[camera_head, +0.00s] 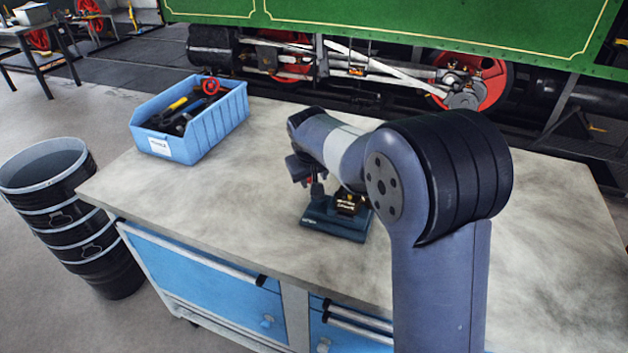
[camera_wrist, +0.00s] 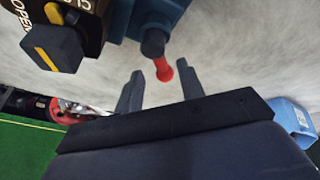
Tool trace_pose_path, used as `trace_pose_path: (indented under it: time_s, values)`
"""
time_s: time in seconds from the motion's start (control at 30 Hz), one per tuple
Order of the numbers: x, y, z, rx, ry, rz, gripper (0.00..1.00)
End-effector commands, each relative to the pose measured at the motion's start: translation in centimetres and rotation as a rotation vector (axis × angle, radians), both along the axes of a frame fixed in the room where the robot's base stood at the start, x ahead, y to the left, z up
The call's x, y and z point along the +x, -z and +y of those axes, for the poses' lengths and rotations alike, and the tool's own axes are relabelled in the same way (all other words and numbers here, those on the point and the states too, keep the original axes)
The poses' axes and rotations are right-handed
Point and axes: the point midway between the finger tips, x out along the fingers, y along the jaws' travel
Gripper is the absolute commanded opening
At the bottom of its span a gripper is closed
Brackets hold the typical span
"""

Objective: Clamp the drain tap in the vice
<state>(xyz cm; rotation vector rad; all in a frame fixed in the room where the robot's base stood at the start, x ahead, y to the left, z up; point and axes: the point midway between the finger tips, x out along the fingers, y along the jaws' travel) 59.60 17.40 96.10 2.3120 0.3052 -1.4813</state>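The dark blue vice (camera_head: 334,226) stands on the workbench, partly behind my arm. The drain tap (camera_head: 348,202) is at the vice; its dark body with "OPEN" lettering and its dark handle with a yellow stripe (camera_wrist: 55,48) show in the wrist view. The tap is beside the vice's blue body (camera_wrist: 150,14); I cannot tell how tightly the jaws hold it. A vice handle with a red end (camera_wrist: 164,70) points toward my gripper. My gripper (camera_wrist: 160,80) is open, its fingers on either side of the red end, with a visible gap at the left finger.
A blue bin (camera_head: 195,125) holding tools stands at the bench's back left. The workbench top (camera_head: 225,215) is otherwise mostly clear.

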Motion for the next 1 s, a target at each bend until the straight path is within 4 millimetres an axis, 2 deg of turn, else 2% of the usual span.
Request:
trace_pose_path:
  time_s: [0.2, 0.4, 0.6, 0.87, 1.0]
  values:
    - [-1.9, -4.3, 0.1, 0.001, -0.002, -0.005, 0.37]
    - [-3.2, -6.9, 0.2, 0.001, 0.0, -0.002, 0.37]
    - [-3.6, -7.7, 0.2, 0.0, 0.0, -0.001, 0.37]
    - [-3.6, -7.7, 0.2, 0.0, 0.0, 0.0, 0.37]
    - [-3.3, -7.0, 0.2, -0.001, 0.0, 0.002, 0.37]
